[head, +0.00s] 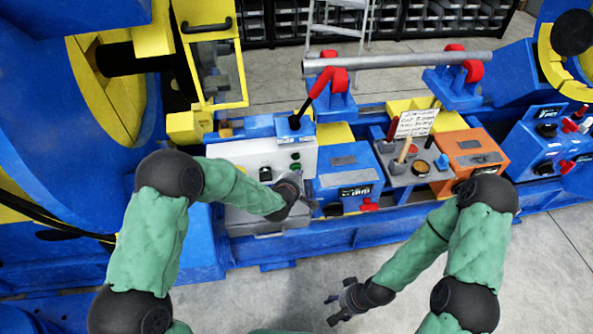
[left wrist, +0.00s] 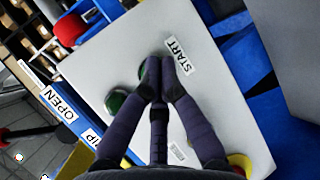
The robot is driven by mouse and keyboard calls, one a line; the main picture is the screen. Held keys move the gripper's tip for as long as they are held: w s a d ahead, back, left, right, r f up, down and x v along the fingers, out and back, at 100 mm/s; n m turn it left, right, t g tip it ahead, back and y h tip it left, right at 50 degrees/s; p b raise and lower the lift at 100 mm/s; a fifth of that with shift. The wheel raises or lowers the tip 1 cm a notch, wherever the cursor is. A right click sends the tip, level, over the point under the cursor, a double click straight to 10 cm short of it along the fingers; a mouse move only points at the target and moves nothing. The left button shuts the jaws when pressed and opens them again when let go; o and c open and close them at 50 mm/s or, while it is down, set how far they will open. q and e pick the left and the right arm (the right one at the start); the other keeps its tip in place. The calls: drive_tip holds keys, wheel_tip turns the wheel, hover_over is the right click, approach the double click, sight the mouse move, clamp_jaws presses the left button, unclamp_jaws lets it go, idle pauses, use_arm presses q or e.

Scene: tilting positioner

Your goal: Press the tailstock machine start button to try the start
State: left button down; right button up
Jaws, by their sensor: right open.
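A pale control panel (head: 240,155) with green buttons (head: 295,156) stands left of centre in the head view. My left gripper (head: 304,197) is at the panel's right side. In the left wrist view its dark fingers (left wrist: 160,82) are drawn together over the pale panel face (left wrist: 110,68), beside a START label (left wrist: 180,55). A green button (left wrist: 142,71) is partly hidden behind the fingertips; I cannot tell whether they touch it. Another green button (left wrist: 115,102) lies to the left of the fingers. My right gripper (head: 346,300) is open and empty above the floor.
A red-handled lever (head: 318,82) rises behind the panel. A blue box (head: 348,172), a grey box (head: 412,165) and an orange box (head: 468,158) stand to its right. A grey bar (head: 400,60) rests on red rollers behind. A yellow-and-red part (left wrist: 240,163) shows in the left wrist view.

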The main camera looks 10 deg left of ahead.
idle(0.4)
use_arm(q)
drive_tip(key=shift+s+d, duration=0.2)
drive_tip(key=shift+s, duration=0.6)
drive_tip(key=s, duration=0.2)
drive_tip(key=s+d, duration=0.1)
drive_tip(key=s, duration=0.1)
drive_tip(key=shift+s+d, duration=0.2)
drive_tip(key=shift+s, duration=0.2)
idle(0.6)
